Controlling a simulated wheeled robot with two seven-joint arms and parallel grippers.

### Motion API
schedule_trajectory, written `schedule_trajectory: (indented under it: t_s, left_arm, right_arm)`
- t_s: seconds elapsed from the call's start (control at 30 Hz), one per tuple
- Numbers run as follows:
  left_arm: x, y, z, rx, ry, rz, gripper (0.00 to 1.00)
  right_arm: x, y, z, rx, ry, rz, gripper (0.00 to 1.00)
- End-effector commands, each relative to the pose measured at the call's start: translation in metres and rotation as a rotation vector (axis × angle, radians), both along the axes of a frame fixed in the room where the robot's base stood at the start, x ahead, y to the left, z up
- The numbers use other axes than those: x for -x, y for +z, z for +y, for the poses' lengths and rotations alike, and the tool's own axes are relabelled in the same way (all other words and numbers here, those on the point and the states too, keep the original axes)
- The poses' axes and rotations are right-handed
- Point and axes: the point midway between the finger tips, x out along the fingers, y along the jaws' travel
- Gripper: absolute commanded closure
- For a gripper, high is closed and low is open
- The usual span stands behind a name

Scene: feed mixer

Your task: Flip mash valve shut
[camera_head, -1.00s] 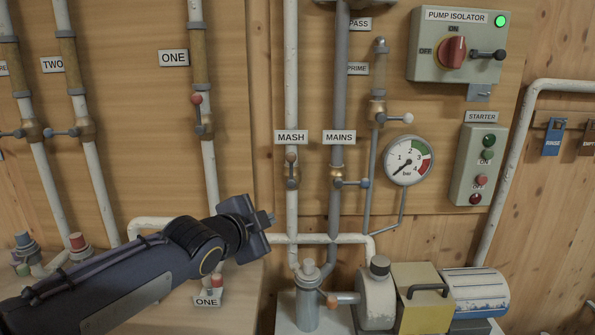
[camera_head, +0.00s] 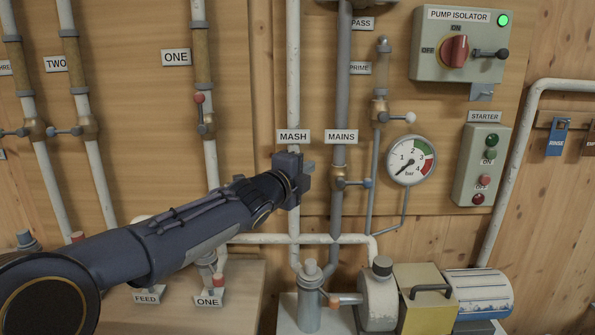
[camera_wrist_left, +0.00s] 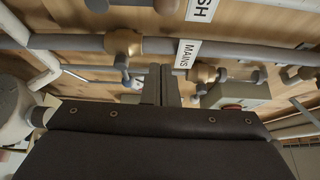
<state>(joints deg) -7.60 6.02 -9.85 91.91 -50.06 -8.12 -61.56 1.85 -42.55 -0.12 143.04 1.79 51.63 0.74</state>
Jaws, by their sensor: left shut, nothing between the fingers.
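The mash valve sits on the white pipe under the MASH label (camera_head: 293,136). In the head view my left gripper (camera_head: 306,172) covers it, so its lever is hidden there. In the left wrist view a brass body at the top edge (camera_wrist_left: 166,6) appears to be this valve, partly cut off; its lever position is unclear. My left gripper is shut and empty, its fingers (camera_wrist_left: 162,85) together and pointing at the panel. Whether they touch the lever cannot be told. My right gripper is not in view.
The mains valve (camera_head: 338,178), with its lever out to the right, is close beside my gripper. The gauge (camera_head: 411,160) and prime valve (camera_head: 379,112) are further right. Pipe one (camera_head: 211,160) is to the left. The pump (camera_head: 376,300) is below.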

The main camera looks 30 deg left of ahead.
Motion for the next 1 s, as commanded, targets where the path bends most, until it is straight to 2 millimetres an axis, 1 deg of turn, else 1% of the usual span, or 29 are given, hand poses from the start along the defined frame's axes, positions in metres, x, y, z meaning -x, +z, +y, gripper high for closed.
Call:
schedule_trajectory:
  t_s: [0.03,0.23,0.27,0.3,0.37,0.5,0.67,1.0]
  left_arm:
    - [-0.013,0.001,-0.002,0.0,-0.001,0.003,1.0]
    - [-0.054,0.0,-0.005,0.0,0.0,0.003,1.0]
    - [-0.049,0.006,0.006,0.002,0.007,0.002,1.0]
    - [-0.046,0.007,0.013,0.001,0.008,0.002,1.0]
    - [-0.043,0.006,0.02,0.002,0.005,0.003,1.0]
    - [-0.04,0.003,0.031,0.002,0.003,0.0,1.0]
    - [-0.039,0.001,0.035,0.003,0.0,0.0,1.0]
    - [-0.038,0.001,0.035,0.005,0.0,-0.003,1.0]
  right_arm:
    - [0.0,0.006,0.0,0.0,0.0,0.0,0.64]
    - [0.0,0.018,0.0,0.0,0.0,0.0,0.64]
    - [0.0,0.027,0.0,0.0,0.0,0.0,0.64]
    - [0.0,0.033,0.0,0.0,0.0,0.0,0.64]
    - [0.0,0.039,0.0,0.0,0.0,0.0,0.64]
    - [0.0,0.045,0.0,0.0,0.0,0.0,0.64]
    - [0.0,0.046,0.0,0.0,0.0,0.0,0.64]
    - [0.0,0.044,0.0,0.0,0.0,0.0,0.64]
